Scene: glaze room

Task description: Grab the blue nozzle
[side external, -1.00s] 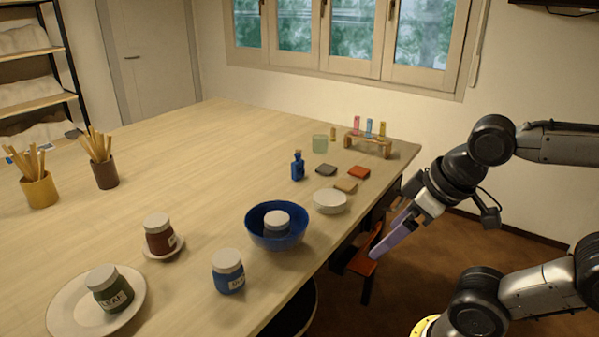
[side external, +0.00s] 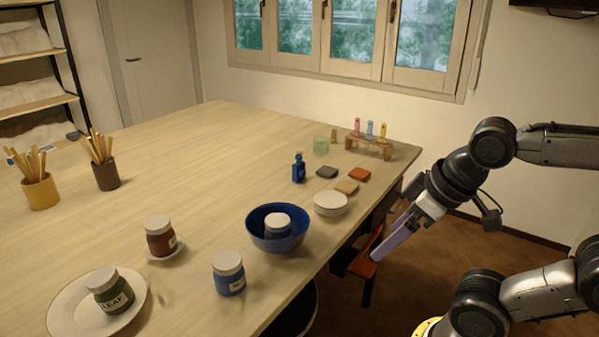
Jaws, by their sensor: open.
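The blue nozzle (side external: 369,128) stands upright in the middle of a small wooden rack (side external: 388,153) near the table's far right corner. A pink nozzle (side external: 357,126) is to its left and a yellow one (side external: 382,130) to its right in the same rack. My gripper (side external: 376,256), with long purple fingers, is open and points down to the left, beyond the table's right edge. It is well apart from the rack and lower in the picture. Nothing shows between the fingers.
A blue bottle (side external: 298,168), a green glass (side external: 321,146), colour tiles (side external: 359,174), a white bowl (side external: 330,204) and a blue bowl (side external: 264,242) holding a jar stand along the right side. More jars and a plate (side external: 66,318) are in front. The table's middle is clear.

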